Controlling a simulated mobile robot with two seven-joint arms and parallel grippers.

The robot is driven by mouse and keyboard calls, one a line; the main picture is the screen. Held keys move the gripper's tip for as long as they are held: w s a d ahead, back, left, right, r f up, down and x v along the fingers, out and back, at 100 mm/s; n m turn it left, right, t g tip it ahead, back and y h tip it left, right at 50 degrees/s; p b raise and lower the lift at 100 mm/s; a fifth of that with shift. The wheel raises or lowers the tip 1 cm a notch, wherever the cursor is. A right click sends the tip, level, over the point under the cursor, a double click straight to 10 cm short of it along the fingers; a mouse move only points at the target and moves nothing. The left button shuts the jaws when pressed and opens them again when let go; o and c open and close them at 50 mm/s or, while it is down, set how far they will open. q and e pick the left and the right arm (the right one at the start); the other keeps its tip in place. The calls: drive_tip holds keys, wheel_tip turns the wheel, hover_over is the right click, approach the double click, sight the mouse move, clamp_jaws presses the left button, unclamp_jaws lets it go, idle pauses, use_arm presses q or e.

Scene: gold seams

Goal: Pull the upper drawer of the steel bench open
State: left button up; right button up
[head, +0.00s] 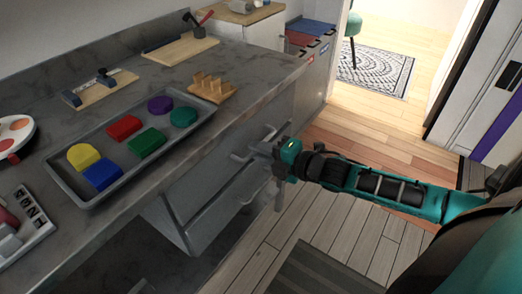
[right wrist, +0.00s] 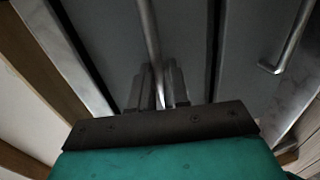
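The steel bench (head: 245,105) has drawers in its front, with bar handles. The upper drawer's bar handle (head: 240,157) runs along the front below the bench top. My right gripper (head: 268,150) is at this handle. In the right wrist view, the handle bar (right wrist: 149,30) passes between the two fingers of the right gripper (right wrist: 158,88), which sit close on either side of it and look shut on it. A lower handle (right wrist: 290,40) shows apart at the right there. The drawer looks closed or nearly so. My left gripper is not in view.
A grey tray (head: 62,172) on the bench holds several coloured blocks. Clear wooden floor (head: 320,225) lies before the bench, with a dark mat (head: 310,270) at the bottom.

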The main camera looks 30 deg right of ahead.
clamp_jaws()
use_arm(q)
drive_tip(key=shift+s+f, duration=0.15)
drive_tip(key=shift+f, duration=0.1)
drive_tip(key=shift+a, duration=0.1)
use_arm(e)
drive_tip(key=shift+s, duration=0.1)
